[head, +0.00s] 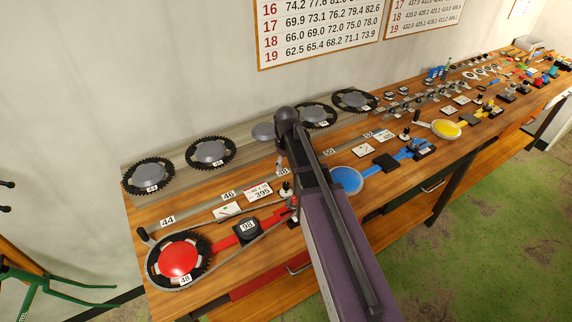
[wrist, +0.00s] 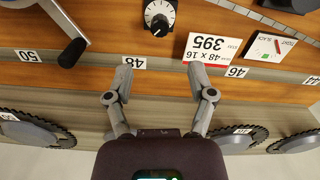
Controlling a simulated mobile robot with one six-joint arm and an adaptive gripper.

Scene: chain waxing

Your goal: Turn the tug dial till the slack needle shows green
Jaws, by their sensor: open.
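The tug dial (wrist: 159,17) is a black knob with a white pointer mark on a pale round plate, at the top of the wrist view. In the head view the dial (head: 286,189) shows just left of my arm. My gripper (wrist: 159,72) is open and empty, its fingers apart and short of the dial, over the number strip. The slack gauge (wrist: 270,47) is a white card with a green patch and a thin red needle; the needle looks off the green, though it is small. In the head view the gauge (head: 227,210) lies left of the dial.
A white card reading 48 x 16 and 395 (wrist: 213,47) lies between dial and gauge. A red chainring (head: 180,259) with a chain sits at the front left. Toothed rings (head: 211,152) line the back. A blue disc station (head: 347,180) stands to the right.

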